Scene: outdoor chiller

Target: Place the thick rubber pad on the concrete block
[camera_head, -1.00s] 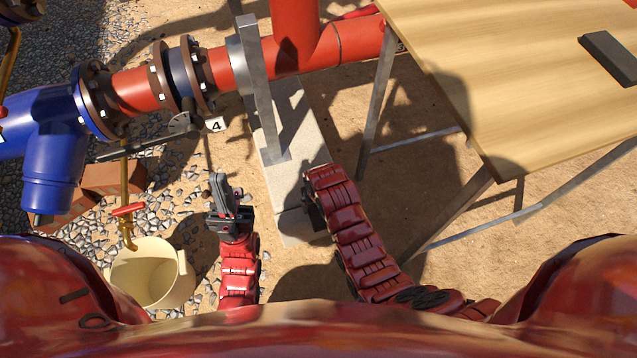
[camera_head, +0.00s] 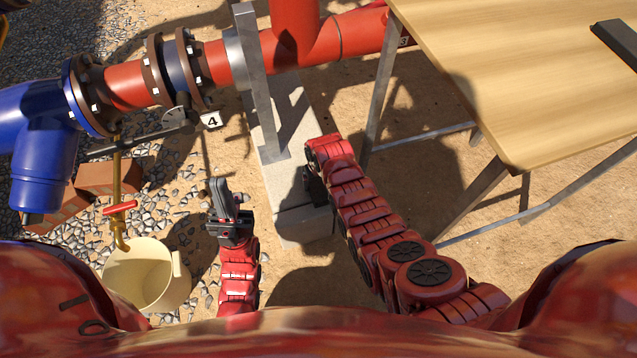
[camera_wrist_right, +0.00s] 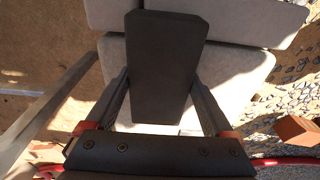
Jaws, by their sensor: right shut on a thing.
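The thick rubber pad (camera_wrist_right: 165,60) is a dark, tapered-looking slab in the right wrist view. My right gripper (camera_wrist_right: 162,95) is shut on it, one finger along each side. The pale concrete block (camera_wrist_right: 235,75) lies behind and below the pad in that view; I cannot tell whether they touch. In the head view the concrete block (camera_head: 300,222) stands on the sand under the pipe support, and my right wrist hides the pad and most of the right gripper (camera_head: 314,190). My left gripper (camera_head: 230,195) hangs left of the block, apart from it; its finger gap is unclear.
A steel support post (camera_head: 258,95) rises from the block under the red pipe (camera_head: 335,38). A wooden table (camera_head: 520,80) with a dark flat bar (camera_head: 618,42) is at right. A cream bucket (camera_head: 148,275) and bricks (camera_head: 105,178) are at left.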

